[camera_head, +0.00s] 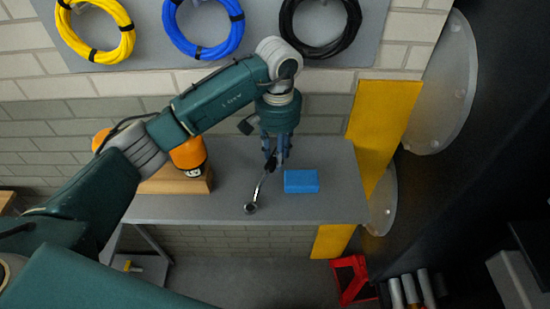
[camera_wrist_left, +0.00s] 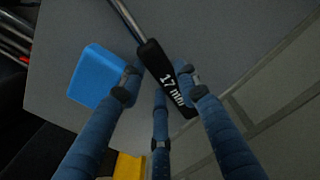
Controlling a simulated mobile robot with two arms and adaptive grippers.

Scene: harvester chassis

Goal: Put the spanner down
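The spanner (camera_head: 257,194) has a silver shaft with a ring end and a black handle. In the left wrist view, the handle (camera_wrist_left: 165,77) is marked "17 mm" and lies between the blue fingers. My left gripper (camera_head: 276,158) points down at the grey table (camera_head: 225,208). It is shut on the handle, and the ring end slants down to the lower left in the head view. I cannot tell whether the ring end touches the table. The gripper also shows in the left wrist view (camera_wrist_left: 162,86). My right gripper is in neither view.
A blue block (camera_head: 301,181) lies on the table just right of the spanner. A wooden block (camera_head: 180,184) with an orange tool (camera_head: 188,153) stands at the left. A yellow panel (camera_head: 377,125) borders the right side. The table front is bare.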

